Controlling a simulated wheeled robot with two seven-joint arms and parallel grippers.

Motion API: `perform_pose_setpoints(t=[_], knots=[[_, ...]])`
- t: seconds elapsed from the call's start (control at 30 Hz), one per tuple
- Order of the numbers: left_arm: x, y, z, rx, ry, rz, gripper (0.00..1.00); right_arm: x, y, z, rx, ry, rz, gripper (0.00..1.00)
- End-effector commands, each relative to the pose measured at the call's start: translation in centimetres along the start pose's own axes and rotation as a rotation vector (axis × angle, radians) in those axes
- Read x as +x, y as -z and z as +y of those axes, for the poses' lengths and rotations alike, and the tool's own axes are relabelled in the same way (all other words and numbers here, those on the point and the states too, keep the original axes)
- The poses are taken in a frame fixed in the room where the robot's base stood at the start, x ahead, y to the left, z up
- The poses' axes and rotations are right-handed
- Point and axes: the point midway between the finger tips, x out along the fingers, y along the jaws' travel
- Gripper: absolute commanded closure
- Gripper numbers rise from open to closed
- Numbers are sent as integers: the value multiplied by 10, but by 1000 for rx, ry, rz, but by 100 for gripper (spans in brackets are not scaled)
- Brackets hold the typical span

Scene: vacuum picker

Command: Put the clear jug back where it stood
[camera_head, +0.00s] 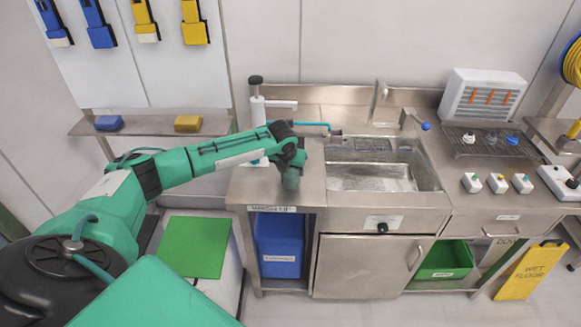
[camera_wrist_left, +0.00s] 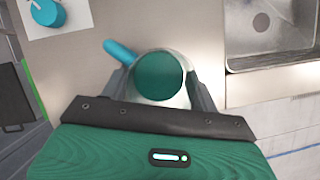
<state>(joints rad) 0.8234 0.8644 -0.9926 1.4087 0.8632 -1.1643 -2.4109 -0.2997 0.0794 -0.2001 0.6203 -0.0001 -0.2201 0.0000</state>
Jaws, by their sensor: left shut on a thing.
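The jug (camera_wrist_left: 160,76) shows from above in the left wrist view as a round vessel with a pale, see-through rim, a dark green round middle and a blue handle pointing up-left. My left gripper (camera_wrist_left: 158,88) is shut on it, with one dark finger on each side. In the head view my left gripper (camera_head: 290,180) points down over the steel counter (camera_head: 250,188), left of the sink. The jug is hidden behind my gripper and arm there. I cannot tell whether its base touches the counter. My right gripper is not in view.
The sink basin (camera_head: 375,177) is just right of my gripper. A white dispenser with a black top (camera_head: 257,105) stands behind my forearm. A blue bin (camera_head: 278,245) sits under the counter. Small white switch boxes (camera_head: 497,183) stand at the right.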

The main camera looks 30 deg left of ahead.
Motion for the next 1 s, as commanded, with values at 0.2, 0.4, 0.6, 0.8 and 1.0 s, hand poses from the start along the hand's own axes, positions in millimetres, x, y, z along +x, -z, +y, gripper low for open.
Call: perform_pose_setpoints(t=[0.2, 0.4, 0.6, 0.8, 1.0], knots=[[2, 1, 0, 0, 0, 0, 30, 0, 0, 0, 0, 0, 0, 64], [2, 1, 0, 0, 0, 0, 18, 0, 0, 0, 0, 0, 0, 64], [-1, -1, 0, 0, 0, -1, 18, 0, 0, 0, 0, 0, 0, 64], [-25, -1, 1, 1, 1, -4, 18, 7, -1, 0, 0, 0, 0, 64], [-69, -1, 0, 1, 1, -5, 18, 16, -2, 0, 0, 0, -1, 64]])
